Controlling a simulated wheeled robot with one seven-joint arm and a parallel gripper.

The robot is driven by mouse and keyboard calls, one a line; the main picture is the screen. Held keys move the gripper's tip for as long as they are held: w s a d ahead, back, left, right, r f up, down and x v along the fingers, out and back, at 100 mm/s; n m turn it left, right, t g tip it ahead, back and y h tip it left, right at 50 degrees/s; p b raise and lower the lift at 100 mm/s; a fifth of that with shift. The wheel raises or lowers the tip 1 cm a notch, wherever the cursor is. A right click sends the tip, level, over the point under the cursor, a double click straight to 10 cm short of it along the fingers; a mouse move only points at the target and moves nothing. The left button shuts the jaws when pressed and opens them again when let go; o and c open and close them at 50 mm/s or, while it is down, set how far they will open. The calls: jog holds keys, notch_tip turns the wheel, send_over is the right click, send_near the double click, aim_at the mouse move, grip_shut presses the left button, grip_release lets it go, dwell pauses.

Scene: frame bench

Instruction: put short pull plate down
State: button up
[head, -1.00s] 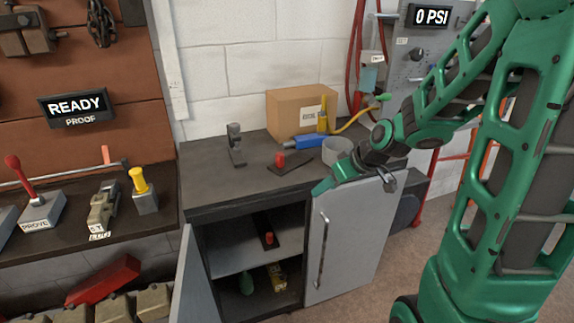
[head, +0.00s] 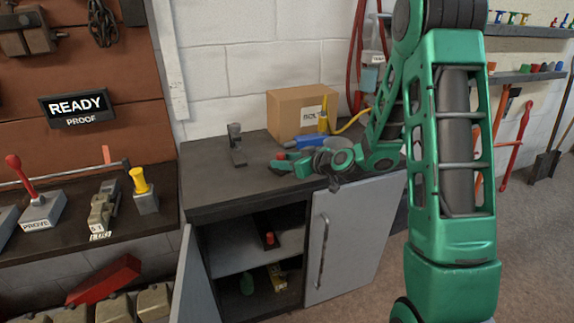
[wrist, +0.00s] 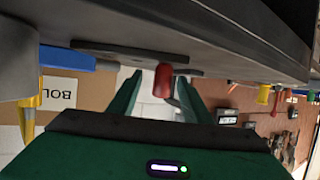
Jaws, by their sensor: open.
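A dark flat plate with a red knob lies on the bench top; in the wrist view its plate (wrist: 135,54) and red knob (wrist: 163,88) show upside down. In the head view only a little of the red knob (head: 281,156) shows behind my gripper (head: 277,169). My gripper is open, low over the bench top, and in the wrist view its fingers (wrist: 158,98) stand on either side of the knob. I cannot tell whether they touch it. A second dark plate with a red knob (head: 269,239) is on the shelf inside the cabinet. I cannot tell which plate is the short one.
A cardboard box (head: 292,112), a blue tool (head: 308,142) and a grey upright bracket (head: 236,147) stand on the bench top (head: 205,185). The left cabinet door (head: 193,280) is open, the right door (head: 350,235) shut. The bench's front left is clear.

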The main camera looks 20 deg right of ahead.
aim_at(273, 157)
jog(key=shift+a+r+x, duration=0.1)
jog(key=shift+r+x, duration=0.05)
jog(key=shift+x, duration=0.85)
jog(key=shift+a+r+x, duration=0.1)
jog(key=shift+x, duration=0.9)
jog(key=shift+a+r+x, duration=0.1)
jog(key=shift+r+x, duration=0.05)
jog(key=shift+x, duration=0.85)
jog(key=shift+w, duration=0.1)
grip_shut()
